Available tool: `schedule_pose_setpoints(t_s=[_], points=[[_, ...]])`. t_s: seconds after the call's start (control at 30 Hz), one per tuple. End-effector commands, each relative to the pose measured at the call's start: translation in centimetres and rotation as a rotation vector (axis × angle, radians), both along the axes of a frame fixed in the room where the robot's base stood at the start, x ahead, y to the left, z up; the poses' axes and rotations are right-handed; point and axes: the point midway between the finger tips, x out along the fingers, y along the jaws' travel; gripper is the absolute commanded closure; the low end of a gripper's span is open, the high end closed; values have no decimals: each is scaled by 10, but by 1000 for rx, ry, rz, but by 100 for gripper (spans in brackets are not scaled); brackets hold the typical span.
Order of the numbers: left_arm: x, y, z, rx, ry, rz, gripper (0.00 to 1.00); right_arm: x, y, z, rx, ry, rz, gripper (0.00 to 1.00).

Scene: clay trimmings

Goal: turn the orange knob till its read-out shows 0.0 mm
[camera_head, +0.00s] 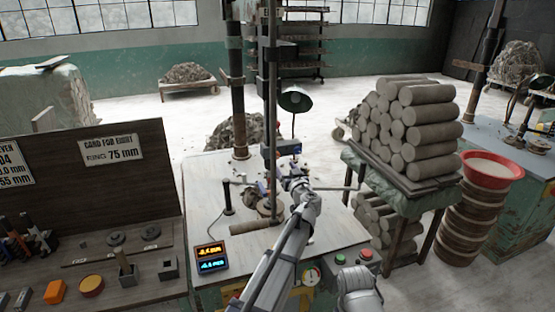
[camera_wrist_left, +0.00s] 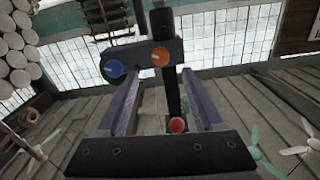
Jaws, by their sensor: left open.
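The orange knob (camera_wrist_left: 160,57) shows in the left wrist view on a dark housing (camera_wrist_left: 138,55), right of a blue knob (camera_wrist_left: 114,68). My left gripper (camera_wrist_left: 160,78) is open, its two purple fingers apart. The orange knob appears just beyond the fingertips, between their lines; I see no contact. In the head view my left gripper (camera_head: 293,178) is at the machine column, below the blue-grey housing (camera_head: 286,147); the knob cannot be made out there. The read-out (camera_head: 209,250) has orange digits above blue ones, too small to read surely.
A dark upright post (camera_head: 271,90) stands by the left gripper. A black lamp (camera_head: 296,101) is behind it. Stacked clay cylinders (camera_head: 425,115) stand on a bench at right. A red ball (camera_wrist_left: 177,125) shows low between the fingers in the wrist view.

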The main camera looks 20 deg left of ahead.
Motion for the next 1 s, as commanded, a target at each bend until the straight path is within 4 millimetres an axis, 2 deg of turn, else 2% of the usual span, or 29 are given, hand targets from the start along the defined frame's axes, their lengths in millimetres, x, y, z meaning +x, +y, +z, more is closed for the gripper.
schedule_pose_setpoints(t_s=[0.17,0.6,0.9,1.0], points=[[10,6,0,0,1,2,31,0,0,0,0,0,0,100],[61,40,0,-1,2,2,31,0,0,0,0,0,0,100],[63,43,0,-1,2,1,31,0,0,0,0,0,0,100],[63,43,0,0,2,2,40,0,0,0,0,0,0,100]])
